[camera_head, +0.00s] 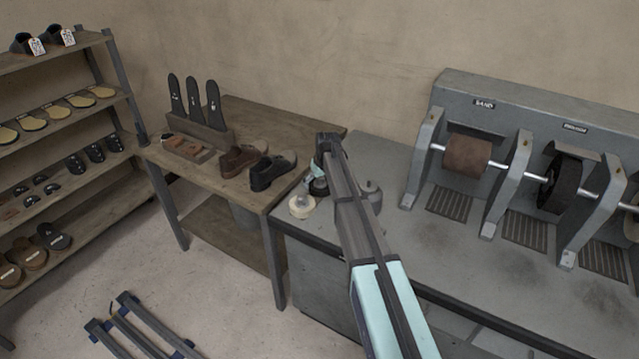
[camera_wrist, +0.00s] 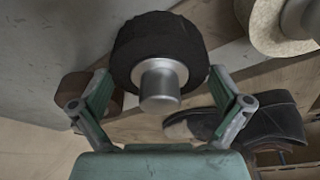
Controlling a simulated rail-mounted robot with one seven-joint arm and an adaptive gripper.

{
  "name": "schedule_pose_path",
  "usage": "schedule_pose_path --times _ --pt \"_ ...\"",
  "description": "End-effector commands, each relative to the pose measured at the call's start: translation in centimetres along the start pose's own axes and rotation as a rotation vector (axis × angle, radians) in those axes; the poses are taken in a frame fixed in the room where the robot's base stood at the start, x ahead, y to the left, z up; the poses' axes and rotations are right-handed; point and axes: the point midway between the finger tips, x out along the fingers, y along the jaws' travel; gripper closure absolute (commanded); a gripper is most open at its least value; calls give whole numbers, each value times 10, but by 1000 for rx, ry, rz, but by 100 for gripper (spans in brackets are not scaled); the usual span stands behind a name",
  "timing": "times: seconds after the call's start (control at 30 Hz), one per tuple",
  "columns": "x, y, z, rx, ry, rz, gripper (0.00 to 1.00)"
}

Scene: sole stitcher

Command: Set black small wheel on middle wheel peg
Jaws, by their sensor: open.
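The black small wheel (camera_wrist: 128,45) fills the upper middle of the wrist view, with a metal cylinder (camera_wrist: 160,82) standing out of its centre toward the camera. My gripper (camera_wrist: 159,78) is open, with one finger on each side of that cylinder and a gap on both sides. I cannot tell which wheel peg is the middle one.
A cream wheel (camera_head: 302,207) sits beside the black one; a brown wheel (camera_wrist: 72,92) is left in the wrist view. Dark shoes (camera_head: 270,171) stand on the wooden table (camera_head: 240,112). The grinding machine (camera_head: 520,110) occupies the bench's back right. A grey round part (camera_head: 372,194) stands right of my arm.

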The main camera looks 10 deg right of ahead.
Motion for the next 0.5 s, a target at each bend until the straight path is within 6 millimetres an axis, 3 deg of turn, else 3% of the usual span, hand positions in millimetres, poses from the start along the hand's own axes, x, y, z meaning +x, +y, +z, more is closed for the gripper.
schedule_pose_path --times 0.27,0.5 --pt "-20 0 1 0 1 0 0" --pt "-66 0 0 0 3 1 0"
